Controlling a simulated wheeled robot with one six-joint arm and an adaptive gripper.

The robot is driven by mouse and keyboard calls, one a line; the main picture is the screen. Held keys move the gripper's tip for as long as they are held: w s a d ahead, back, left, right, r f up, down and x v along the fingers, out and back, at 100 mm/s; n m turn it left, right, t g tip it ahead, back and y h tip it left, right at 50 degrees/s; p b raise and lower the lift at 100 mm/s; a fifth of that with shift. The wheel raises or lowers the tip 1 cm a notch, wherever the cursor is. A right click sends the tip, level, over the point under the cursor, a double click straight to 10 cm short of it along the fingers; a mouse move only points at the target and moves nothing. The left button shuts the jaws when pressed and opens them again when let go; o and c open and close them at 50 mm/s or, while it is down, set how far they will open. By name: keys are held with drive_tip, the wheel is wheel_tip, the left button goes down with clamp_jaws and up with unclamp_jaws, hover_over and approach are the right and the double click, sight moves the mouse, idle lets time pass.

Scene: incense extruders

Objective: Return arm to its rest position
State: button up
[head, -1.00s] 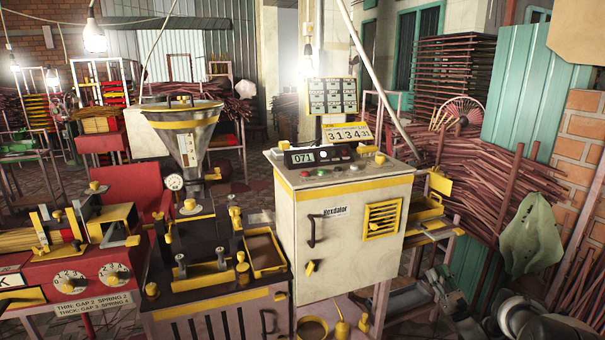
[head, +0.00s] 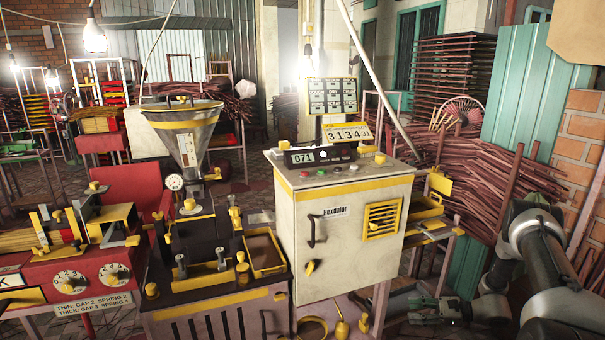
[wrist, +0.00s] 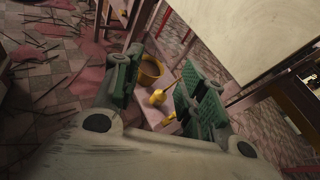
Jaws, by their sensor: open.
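My gripper (head: 418,309) is low at the right in the head view, beside the lower right of the white cabinet (head: 350,235). In the wrist view its two green-padded fingers (wrist: 162,92) stand apart with nothing between the pads. The camera looks down past them at a yellow bowl (wrist: 150,70) and a yellow bottle-like item (wrist: 163,96) on a low pinkish surface beyond. My dark arm comes in from the right edge of the head view and bends down to the gripper.
The cabinet carries a 071 display (head: 303,156). A yellow-edged tray (head: 425,213) juts from its right side. Stick bundles (head: 475,190) and a brick wall (head: 580,130) lie behind my arm. A hopper (head: 187,140) and a red machine (head: 75,275) stand left.

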drive_tip(key=s+r+n+h, duration=0.4)
drive_tip(key=s+r, duration=0.6)
drive_tip(key=r, duration=0.7)
drive_tip(key=s+a+r+n+h, duration=0.1)
drive_tip(key=s+r+n+h, duration=0.4)
drive_tip(key=r, duration=1.2)
drive_tip(key=s+a+r+n+h, duration=0.1)
drive_tip(key=s+r+n+h, duration=0.3)
drive_tip(key=s+r+n, duration=0.7)
drive_tip(key=s+r, duration=0.6)
drive_tip(key=shift+s+r+g+h, duration=0.2)
drive_tip(key=shift+r+g+h, duration=0.1)
drive_tip(key=shift+g, duration=0.1)
